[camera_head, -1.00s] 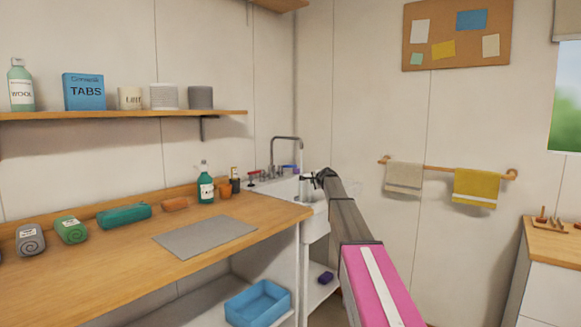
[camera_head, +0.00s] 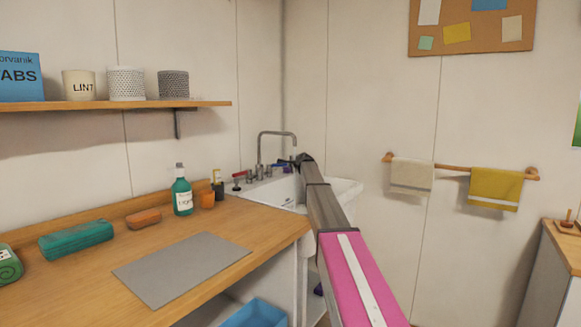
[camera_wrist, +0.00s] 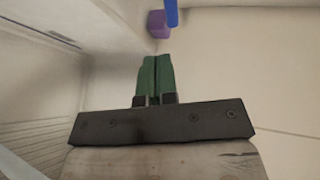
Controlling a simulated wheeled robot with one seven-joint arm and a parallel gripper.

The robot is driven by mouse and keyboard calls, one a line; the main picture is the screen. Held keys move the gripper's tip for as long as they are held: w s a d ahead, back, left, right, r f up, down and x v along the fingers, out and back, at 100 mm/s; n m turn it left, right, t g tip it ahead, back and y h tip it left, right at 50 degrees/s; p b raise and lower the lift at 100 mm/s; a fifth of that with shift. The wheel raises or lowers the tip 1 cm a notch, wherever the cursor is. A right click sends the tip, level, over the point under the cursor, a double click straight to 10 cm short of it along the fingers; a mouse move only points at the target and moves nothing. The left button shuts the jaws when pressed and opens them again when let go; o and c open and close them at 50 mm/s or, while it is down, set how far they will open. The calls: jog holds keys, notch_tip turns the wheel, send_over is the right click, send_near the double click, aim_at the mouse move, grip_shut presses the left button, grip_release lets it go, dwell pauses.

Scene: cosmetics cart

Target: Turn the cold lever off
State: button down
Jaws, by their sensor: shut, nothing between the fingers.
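The cold lever, a blue bar (camera_wrist: 171,12), shows at the top edge of the wrist view, beside a purple block (camera_wrist: 158,25). Part of the lever (camera_head: 287,169) shows in the head view at the right of the tap, beside my gripper. The grey tap (camera_head: 276,134) arches over the sink. My gripper (camera_wrist: 156,60) has its green fingers together and empty, pointing toward the lever with a gap in the picture. In the head view my gripper (camera_head: 290,161) is small and dark. I cannot tell whether water runs from the spout.
A red lever (camera_head: 240,174) stands left of the tap. The white sink (camera_head: 345,187) lies under my arm. A green bottle (camera_head: 182,195), an orange cup (camera_head: 207,200) and a dark bottle (camera_head: 218,186) stand on the wooden counter (camera_head: 95,275) nearby.

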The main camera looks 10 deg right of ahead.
aim_at(283, 165)
jog(key=x, duration=0.8)
jog(key=r+x, duration=0.1)
jog(key=x, duration=0.3)
jog(key=shift+w, duration=0.2)
